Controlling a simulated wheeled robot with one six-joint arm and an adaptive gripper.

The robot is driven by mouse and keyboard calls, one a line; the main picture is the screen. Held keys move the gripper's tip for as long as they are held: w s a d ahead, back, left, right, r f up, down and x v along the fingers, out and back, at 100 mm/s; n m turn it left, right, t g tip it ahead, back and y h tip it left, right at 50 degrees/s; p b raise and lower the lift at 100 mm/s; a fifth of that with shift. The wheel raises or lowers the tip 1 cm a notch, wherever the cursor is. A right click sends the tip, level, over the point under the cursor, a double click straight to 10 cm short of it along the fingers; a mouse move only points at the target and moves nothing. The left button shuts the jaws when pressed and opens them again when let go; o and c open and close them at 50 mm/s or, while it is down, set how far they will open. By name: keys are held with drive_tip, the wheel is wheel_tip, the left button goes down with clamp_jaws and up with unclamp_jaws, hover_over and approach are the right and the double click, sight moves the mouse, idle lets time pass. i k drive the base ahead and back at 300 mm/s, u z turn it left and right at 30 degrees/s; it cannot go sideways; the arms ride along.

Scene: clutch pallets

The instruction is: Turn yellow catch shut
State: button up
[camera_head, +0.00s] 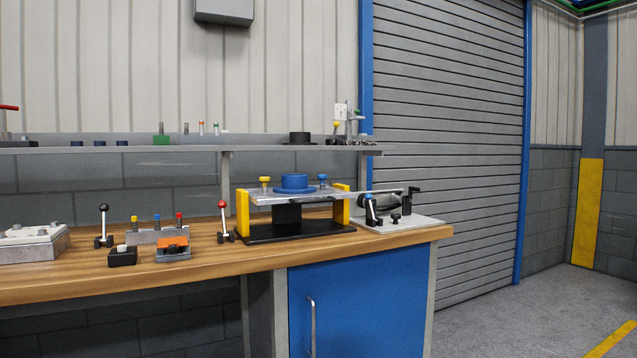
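A fixture with a black base (300,232) and yellow end blocks (243,215) stands on the right part of the workbench. A flat metal plate (340,194) lies across it, with a blue round hub (294,183) on top. A small yellow-topped catch (265,183) stands on the plate left of the hub. A similar blue-topped catch (323,181) stands right of the hub. The yellow catch is small here, and I cannot tell whether it is turned open or shut. My gripper is not in view.
A red-knobbed lever (224,222) stands just left of the fixture. A grey plate with black clamps (395,219) sits to its right. A black-knobbed lever (103,227) and an orange-topped block (173,249) are further left. A shelf (190,150) runs behind, above the bench.

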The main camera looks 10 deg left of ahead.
sight(264, 180)
drive_tip(key=z, duration=0.3)
drive_tip(key=k, duration=0.3)
drive_tip(key=u, duration=1.3)
drive_tip(key=i, duration=0.95)
drive_tip(key=u, duration=0.6)
